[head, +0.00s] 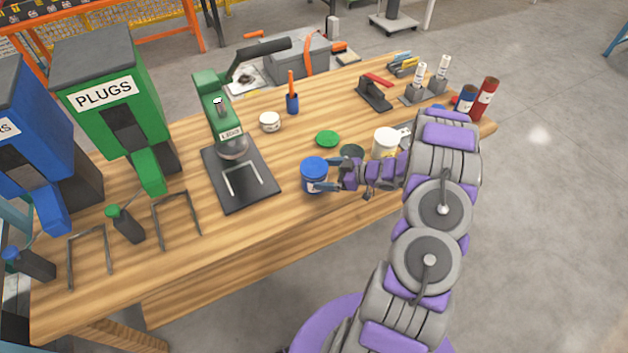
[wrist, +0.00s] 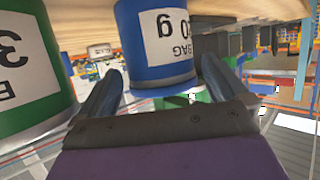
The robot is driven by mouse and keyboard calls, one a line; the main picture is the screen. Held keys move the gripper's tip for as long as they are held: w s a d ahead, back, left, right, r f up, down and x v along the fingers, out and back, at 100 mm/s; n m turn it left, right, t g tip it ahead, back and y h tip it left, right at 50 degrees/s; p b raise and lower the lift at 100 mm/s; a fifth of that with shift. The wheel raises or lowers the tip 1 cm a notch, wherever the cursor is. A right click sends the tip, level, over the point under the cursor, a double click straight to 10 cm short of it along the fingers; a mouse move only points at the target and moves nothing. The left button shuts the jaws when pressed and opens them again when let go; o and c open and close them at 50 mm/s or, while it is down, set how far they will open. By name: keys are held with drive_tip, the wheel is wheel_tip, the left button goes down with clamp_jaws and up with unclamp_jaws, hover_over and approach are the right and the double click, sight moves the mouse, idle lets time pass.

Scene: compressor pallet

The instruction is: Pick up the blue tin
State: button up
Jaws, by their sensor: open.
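The blue tin (head: 314,170) stands upright on the wooden bench, near its front edge. It has a bright blue lid and a white label. My gripper (head: 325,175) reaches in from the right, with its fingers open around the tin's near right side. In the wrist view, which is upside down, the blue tin (wrist: 127,45) sits between the two spread fingers of my gripper (wrist: 158,84). I cannot tell whether either finger touches it.
A dark green tin (head: 351,152) stands close to the right, partly hidden by my arm; it shows large in the wrist view (wrist: 62,85). A white tin (head: 386,141) stands beyond it. A green lid (head: 327,139) lies behind. A dark press base (head: 248,190) is left.

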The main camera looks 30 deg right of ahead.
drive_tip(key=shift+b+x, duration=0.75)
drive_tip(key=shift+x, duration=1.8)
drive_tip(key=shift+d, duration=0.1)
drive_tip(key=c, duration=0.7)
drive_tip(key=shift+c, duration=0.2)
